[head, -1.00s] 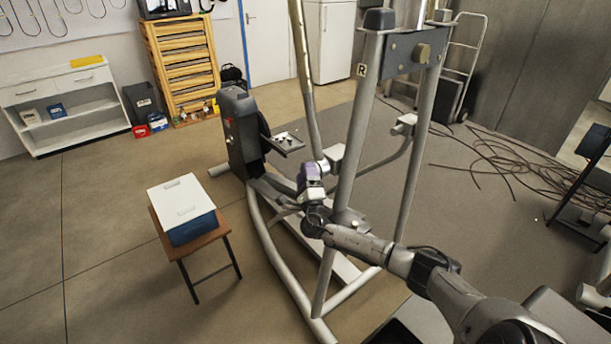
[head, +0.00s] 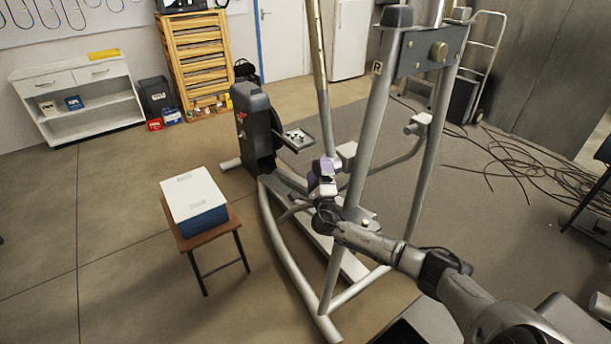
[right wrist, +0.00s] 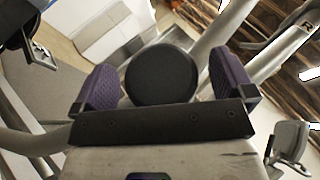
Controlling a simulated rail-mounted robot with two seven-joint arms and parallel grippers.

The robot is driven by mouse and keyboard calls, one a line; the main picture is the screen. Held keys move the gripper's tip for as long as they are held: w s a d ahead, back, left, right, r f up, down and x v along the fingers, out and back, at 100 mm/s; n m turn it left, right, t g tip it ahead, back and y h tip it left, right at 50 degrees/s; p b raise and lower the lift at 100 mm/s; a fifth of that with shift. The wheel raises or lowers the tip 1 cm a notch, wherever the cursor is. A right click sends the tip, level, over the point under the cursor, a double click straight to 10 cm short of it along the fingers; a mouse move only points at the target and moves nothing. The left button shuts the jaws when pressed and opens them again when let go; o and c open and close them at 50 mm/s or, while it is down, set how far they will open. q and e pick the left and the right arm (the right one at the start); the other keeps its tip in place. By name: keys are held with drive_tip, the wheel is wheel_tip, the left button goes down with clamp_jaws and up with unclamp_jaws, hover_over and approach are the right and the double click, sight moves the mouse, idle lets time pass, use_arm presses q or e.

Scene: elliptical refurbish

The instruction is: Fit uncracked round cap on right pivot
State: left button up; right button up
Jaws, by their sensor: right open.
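My right gripper (head: 326,168), with purple finger pads, is beside the near upright of the elliptical frame. In the right wrist view my right gripper (right wrist: 165,85) is open. A black round disc (right wrist: 162,75), which looks like a round cap, shows between the pads with a narrow gap at each side. I cannot tell what is behind it or whether it has a crack. The frame's R label (head: 377,68) is on the near upright. A round brass-coloured end (head: 438,52) is on the crossplate beside it, perhaps the right pivot. My left gripper is not in view.
A blue box with a white lid (head: 194,194) sits on a small table (head: 236,224). Cables (head: 530,160) lie on the right floor. The left floor is clear.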

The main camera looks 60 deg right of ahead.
drive_tip(key=shift+a, duration=0.1)
drive_tip(key=shift+w+a, duration=0.15)
drive_tip(key=shift+a, duration=0.1)
drive_tip(key=w+a+r+m+y+p, duration=0.1)
drive_tip(key=a+r+m+y, duration=0.1)
drive_tip(key=a, duration=0.8)
drive_tip(key=w+a+r+m+g+y+p, duration=0.1)
drive_tip(key=a+r+y, duration=0.3)
drive_tip(key=a, duration=0.6)
drive_tip(key=w+a+r+m+y+p, duration=0.1)
drive_tip(key=a+r+m+y+p, duration=0.1)
drive_tip(key=a, duration=0.9)
drive_tip(key=shift+r+m+y, duration=0.45)
drive_tip(key=shift+m+y, duration=0.45)
drive_tip(key=shift+y, duration=0.5)
drive_tip(key=shift+a, duration=0.1)
